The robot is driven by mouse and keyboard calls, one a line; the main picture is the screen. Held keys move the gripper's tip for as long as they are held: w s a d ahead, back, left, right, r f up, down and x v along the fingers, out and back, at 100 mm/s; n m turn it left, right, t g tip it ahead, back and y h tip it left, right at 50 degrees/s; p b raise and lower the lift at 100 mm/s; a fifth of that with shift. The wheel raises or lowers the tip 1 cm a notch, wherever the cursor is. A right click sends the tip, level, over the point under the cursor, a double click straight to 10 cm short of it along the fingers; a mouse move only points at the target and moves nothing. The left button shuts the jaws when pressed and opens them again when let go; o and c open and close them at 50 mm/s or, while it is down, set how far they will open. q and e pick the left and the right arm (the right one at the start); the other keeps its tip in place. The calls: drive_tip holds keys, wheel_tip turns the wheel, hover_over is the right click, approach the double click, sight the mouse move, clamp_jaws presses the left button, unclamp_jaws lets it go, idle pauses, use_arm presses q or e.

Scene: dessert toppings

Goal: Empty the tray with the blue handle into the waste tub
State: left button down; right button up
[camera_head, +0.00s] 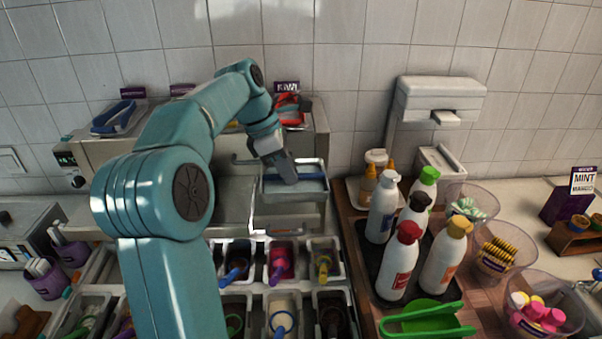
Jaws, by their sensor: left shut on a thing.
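My left gripper (287,176) reaches in from the left over a shallow metal tray (271,197) with a grey-blue rim and is shut at it. The tray's inside looks pale. A blue-handled item (113,118), which looks like a small tray, lies on top of the steel machine at the left. Its contents are hard to see. I cannot pick out the waste tub with certainty. My right gripper is not in view.
A red-handled item (289,107) sits by the KIWI sign. Several topping bins (281,262) with coloured scoops are below the tray. White bottles (398,262), a green tray (427,320) and clear tubs (497,250) crowd the right. A white dispenser (437,100) stands behind.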

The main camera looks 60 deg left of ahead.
use_arm(q)
drive_tip(key=s+a+r+p, duration=0.1)
drive_tip(key=s+a+r, duration=0.1)
drive_tip(key=s, duration=0.6)
drive_tip(key=s+a+r, duration=0.3)
drive_tip(key=s+r, duration=0.2)
drive_tip(key=s, duration=0.2)
drive_tip(key=shift+s+r+p, duration=0.2)
drive_tip(key=shift+s+p, duration=0.15)
drive_tip(key=shift+s, duration=0.05)
